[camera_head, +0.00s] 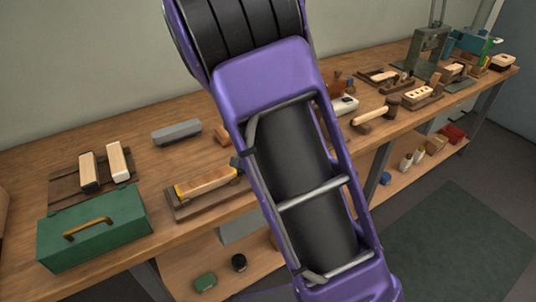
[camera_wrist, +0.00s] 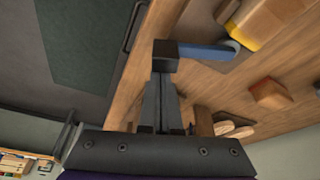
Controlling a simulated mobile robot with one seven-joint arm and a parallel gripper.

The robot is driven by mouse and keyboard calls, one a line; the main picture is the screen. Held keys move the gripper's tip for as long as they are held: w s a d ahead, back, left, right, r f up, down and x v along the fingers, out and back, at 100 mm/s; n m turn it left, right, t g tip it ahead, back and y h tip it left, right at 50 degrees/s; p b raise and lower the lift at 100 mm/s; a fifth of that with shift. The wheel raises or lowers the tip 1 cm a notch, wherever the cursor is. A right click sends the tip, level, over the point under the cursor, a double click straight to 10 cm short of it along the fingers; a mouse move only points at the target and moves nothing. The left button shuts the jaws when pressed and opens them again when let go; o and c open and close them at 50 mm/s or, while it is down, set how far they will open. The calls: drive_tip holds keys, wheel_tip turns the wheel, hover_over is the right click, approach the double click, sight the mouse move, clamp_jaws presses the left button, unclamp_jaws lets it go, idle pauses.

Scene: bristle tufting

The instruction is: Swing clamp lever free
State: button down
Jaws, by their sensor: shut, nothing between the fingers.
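In the wrist view a blue clamp lever (camera_wrist: 205,51) lies along the edge of the bench, its grey rounded end (camera_wrist: 231,46) beside a brush block with a yellow edge (camera_wrist: 262,25). My gripper (camera_wrist: 164,58) is shut and empty, with its tips at the lever's left end; I cannot tell whether they touch it. In the head view the block (camera_head: 205,181) sits on a dark wooden fixture (camera_head: 186,212) at the bench's front edge. My purple arm hides the area right of it, and the lever cannot be made out there.
A green toolbox (camera_head: 95,232) stands at the front left of the bench (camera_head: 150,215). Two pale blocks lie on a dark board (camera_head: 62,188) behind it. A grey block (camera_head: 176,132) lies further back. Several fixtures and tools crowd the right side, including a mallet (camera_head: 370,116).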

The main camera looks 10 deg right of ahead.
drive_tip(key=s+a+m+p, duration=0.1)
drive_tip(key=a+m+g+p, duration=0.1)
drive_tip(key=m, duration=0.1)
drive_tip(key=shift+s+r+m+h, duration=0.1)
drive_tip(key=shift+s+m+h, duration=0.2)
drive_tip(key=shift+s, duration=0.1)
drive_tip(key=shift+s+a+p, duration=0.2)
drive_tip(key=shift+a+p, duration=0.05)
drive_tip(key=shift+p, duration=0.05)
drive_tip(key=shift+a, duration=0.1)
drive_tip(key=d, duration=0.1)
drive_tip(key=w+d, duration=0.1)
drive_tip(key=d, duration=0.1)
drive_tip(key=shift+d+f+b, duration=0.2)
drive_tip(key=shift+d+b, duration=0.05)
drive_tip(key=shift+b, duration=0.05)
drive_tip(key=w+p+v, duration=0.1)
drive_tip(key=v, duration=0.9)
drive_tip(key=shift+s+d+p, duration=0.2)
drive_tip(key=shift+s+p, duration=0.1)
drive_tip(key=shift+p, duration=0.1)
drive_tip(key=shift+r, duration=0.2)
